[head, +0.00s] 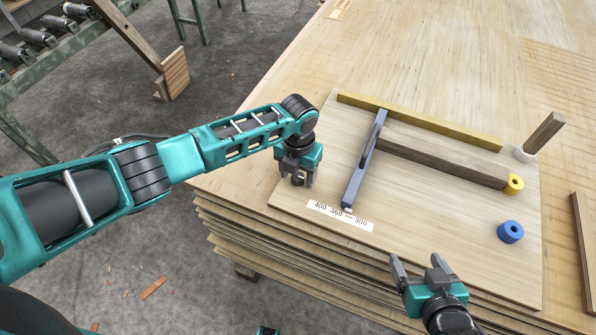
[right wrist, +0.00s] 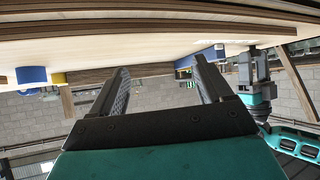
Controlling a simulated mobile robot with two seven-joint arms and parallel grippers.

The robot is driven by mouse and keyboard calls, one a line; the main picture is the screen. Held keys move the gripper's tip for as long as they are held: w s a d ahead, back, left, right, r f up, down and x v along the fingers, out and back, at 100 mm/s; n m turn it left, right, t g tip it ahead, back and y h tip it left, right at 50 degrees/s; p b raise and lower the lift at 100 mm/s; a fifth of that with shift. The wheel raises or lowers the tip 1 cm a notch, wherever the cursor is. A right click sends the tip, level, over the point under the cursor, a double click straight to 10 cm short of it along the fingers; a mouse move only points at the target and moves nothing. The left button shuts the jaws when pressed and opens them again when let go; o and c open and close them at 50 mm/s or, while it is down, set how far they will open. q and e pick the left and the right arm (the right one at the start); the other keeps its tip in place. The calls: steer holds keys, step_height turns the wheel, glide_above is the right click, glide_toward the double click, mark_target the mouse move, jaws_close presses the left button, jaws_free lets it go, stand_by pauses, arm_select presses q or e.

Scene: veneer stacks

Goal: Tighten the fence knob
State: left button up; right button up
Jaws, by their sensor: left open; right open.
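A pale board (head: 440,240) lies on the veneer stack. On it are a long yellow strip (head: 420,122), a dark brown wooden bar (head: 440,163) and a slotted blue-grey bar (head: 362,165) crossing near its left end. A yellow round knob-like piece (head: 515,184) touches the bar's right end. A blue round piece with a hole (head: 510,232) stands apart nearer me. I cannot tell which is the fence knob. My left gripper (head: 303,180) is open and empty above the board's left edge. My right gripper (head: 417,262) is open and empty over the front edge.
A printed scale label (head: 340,216) lies at the board's front left. A dark-edged strip (head: 582,250) lies at the far right. The board's middle front is clear.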

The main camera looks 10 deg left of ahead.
mark_target(300, 178)
arm_select(q)
step_height(300, 178, up, 13)
steer(key=p, duration=0.2)
stand_by(0.4)
steer(key=shift+f, duration=0.1)
steer(key=s+d+f+n+t+h, duration=0.1)
steer(key=s+d+f+n, duration=0.1)
steer(key=n, duration=0.3)
steer(key=s+d+f+n+t+h, duration=0.1)
steer(key=s+d+f+n+h, duration=0.1)
steer(key=n, duration=0.3)
steer(key=s+d+f+n+t+h, duration=0.2)
steer(key=f+n, duration=0.2)
steer(key=n, duration=0.1)
steer(key=shift+s+d+f+n, duration=0.2)
steer(key=shift+s+n, duration=0.1)
steer(key=shift+n, duration=0.1)
steer(key=s+a+n+t+y, duration=0.1)
steer(key=s+a+n+t, duration=0.2)
steer(key=n, duration=0.7)
steer(key=s+a+n+t+y, duration=0.1)
steer(key=s+a+n+t, duration=0.3)
steer(key=s+a+n, duration=0.4)
steer(key=a+n, duration=0.2)
steer(key=a, duration=0.1)
steer(key=shift+a+f+y, duration=0.25)
steer(key=shift+a+y, duration=0.05)
steer(key=shift+y, duration=0.1)
